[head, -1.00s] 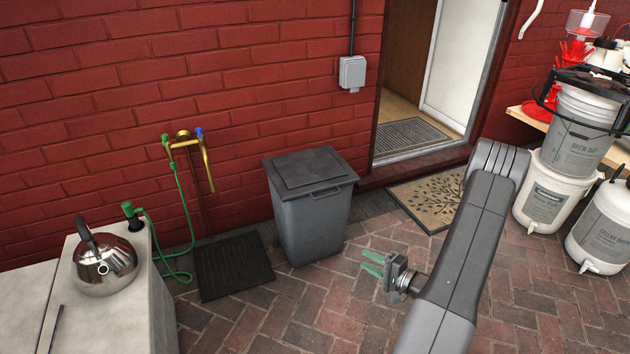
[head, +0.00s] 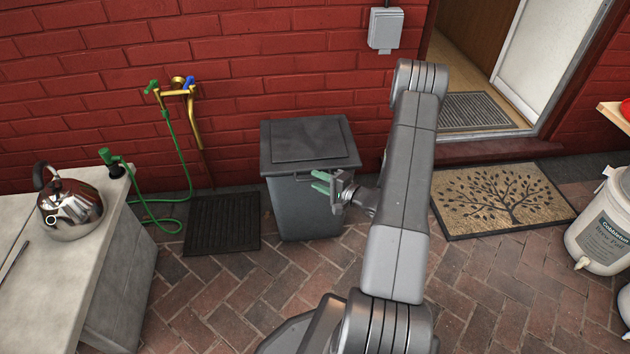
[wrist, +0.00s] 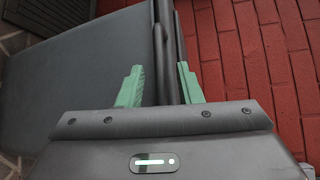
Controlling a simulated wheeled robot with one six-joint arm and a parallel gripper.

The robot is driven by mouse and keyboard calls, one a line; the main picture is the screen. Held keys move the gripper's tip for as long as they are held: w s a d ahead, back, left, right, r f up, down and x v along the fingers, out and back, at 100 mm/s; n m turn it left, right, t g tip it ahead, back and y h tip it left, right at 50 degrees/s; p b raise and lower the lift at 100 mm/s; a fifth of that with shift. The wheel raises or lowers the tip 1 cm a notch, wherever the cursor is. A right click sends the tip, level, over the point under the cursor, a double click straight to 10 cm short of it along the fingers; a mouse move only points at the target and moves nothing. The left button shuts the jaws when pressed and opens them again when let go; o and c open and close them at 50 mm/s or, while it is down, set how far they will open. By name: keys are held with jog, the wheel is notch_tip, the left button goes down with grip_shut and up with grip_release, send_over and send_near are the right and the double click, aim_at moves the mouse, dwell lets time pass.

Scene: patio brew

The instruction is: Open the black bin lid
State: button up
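The black bin (head: 298,210) stands upright against the brick wall in the head view, and its dark lid (head: 309,142) lies shut on top. My gripper (head: 320,181) is at the bin's front right, just below the lid's front edge. In the wrist view, the green fingers of my gripper (wrist: 160,85) are spread apart. The lid's handle bar (wrist: 176,50) and edge run between the fingers, with the bin's grey wall (wrist: 80,80) to the left. I cannot tell whether a finger touches the handle.
A dark drain mat (head: 222,224) lies left of the bin, below a brass tap with a green hose (head: 170,150). A concrete counter (head: 90,240) with a kettle (head: 70,209) stands at left. A tree-patterned doormat (head: 500,200) lies right. Brick paving in front is clear.

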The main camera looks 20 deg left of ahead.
jog(key=shift+x, duration=0.95)
jog(key=shift+c, duration=0.2)
grip_shut()
jog(key=shift+r, duration=0.1)
